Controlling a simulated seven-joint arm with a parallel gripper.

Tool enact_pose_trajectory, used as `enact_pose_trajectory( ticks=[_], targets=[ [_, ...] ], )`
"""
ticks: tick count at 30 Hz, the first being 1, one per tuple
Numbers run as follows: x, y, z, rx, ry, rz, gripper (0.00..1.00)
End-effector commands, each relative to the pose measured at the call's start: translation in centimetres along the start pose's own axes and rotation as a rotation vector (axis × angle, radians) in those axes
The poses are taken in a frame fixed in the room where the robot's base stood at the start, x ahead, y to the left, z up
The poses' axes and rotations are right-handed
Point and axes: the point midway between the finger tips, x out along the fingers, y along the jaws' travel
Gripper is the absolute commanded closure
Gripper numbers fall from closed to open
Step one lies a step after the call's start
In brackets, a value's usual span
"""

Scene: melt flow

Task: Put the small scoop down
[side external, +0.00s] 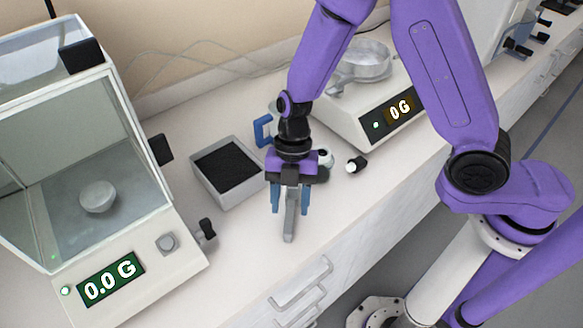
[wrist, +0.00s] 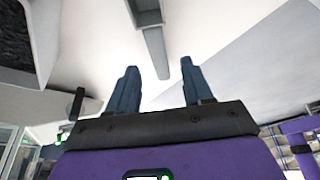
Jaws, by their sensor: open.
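The small grey scoop (side external: 290,222) shows near the bench's front edge in the side view, seen between my blue fingers. In the wrist view the scoop (wrist: 153,42) has its square end at the top edge, partly cut off, and its handle points toward the gap between my fingertips. My gripper (side external: 290,211) points down over the bench with its fingers apart. In the wrist view my gripper (wrist: 159,68) has clear space between its fingers and the scoop beyond them. The scoop seems to lie on the bench; I see no finger touching it.
A grey tray of black material (side external: 208,187) stands left of my gripper. A glass-walled balance (side external: 130,265) with a small bowl (side external: 98,196) is at the left. Another balance (side external: 372,125) stands behind right. A small black-and-white item (side external: 356,164) lies to the right.

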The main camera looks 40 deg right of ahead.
Motion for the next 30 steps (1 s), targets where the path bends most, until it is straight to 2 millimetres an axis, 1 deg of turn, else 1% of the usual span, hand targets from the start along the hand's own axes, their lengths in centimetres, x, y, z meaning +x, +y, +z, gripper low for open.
enact_pose_trajectory(
  ticks=[1, 6, 12, 15, 18, 25, 30],
  targets=[
    [-1.1, 0.2, 0.1, -0.002, -0.002, 0.007, 0.5],
    [-4.2, 0.1, 0.1, -0.001, -0.002, 0.007, 0.5],
    [-7.2, 0.1, 0.1, -0.002, -0.002, 0.005, 0.5],
    [-8.1, 0.1, 0.0, 0.0, -0.001, 0.003, 0.5],
    [-8.6, 0.0, 0.0, 0.0, -0.001, 0.001, 0.5],
    [-8.8, -0.1, 0.0, 0.005, -0.002, -0.002, 0.5],
    [-9.4, -0.6, -0.1, 0.069, -0.02, -0.013, 0.5]
  ],
)
